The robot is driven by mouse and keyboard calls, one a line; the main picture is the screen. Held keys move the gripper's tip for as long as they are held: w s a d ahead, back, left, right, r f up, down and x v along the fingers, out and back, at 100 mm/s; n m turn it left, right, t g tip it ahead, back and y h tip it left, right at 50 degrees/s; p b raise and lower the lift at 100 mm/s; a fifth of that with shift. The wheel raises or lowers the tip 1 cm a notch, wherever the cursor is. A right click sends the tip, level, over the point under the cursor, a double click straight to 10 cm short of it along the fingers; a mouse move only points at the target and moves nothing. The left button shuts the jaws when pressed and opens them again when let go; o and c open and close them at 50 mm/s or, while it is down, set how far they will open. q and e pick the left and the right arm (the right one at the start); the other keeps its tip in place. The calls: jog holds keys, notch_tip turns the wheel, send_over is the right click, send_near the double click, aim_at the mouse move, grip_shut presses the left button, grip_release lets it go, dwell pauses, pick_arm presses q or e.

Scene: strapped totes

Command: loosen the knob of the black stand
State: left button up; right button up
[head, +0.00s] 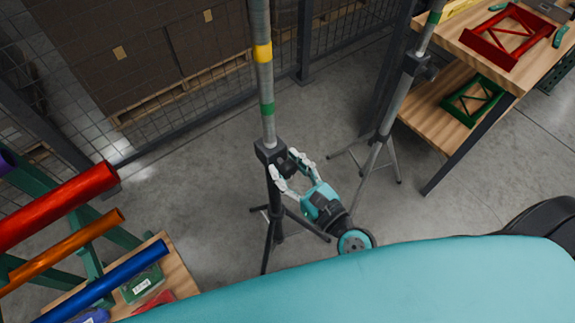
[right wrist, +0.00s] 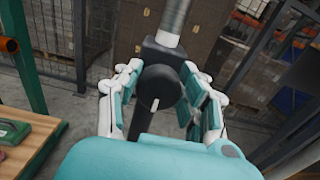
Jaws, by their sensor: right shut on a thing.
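The black stand (head: 274,205) is a dark tripod holding an upright grey pole (head: 263,85) with yellow and green bands. Its clamp head (head: 268,152) carries a round black knob (right wrist: 158,92), with a pale mark, on the side facing my wrist camera. My right gripper (head: 291,172) reaches it from the lower right and is shut on the knob. In the right wrist view the fingers stand on both sides of the knob; the exact contact is hard to see. My left gripper is not in view.
A second, grey-legged stand (head: 378,150) with its own pole is to the right. Further right is a wooden shelf table with a red frame (head: 510,38) and a green frame (head: 472,99). At left, red (head: 60,205), orange and blue tubes lie on a green rack. Mesh fencing runs behind.

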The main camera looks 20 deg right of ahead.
jog(key=shift+c, duration=1.1)
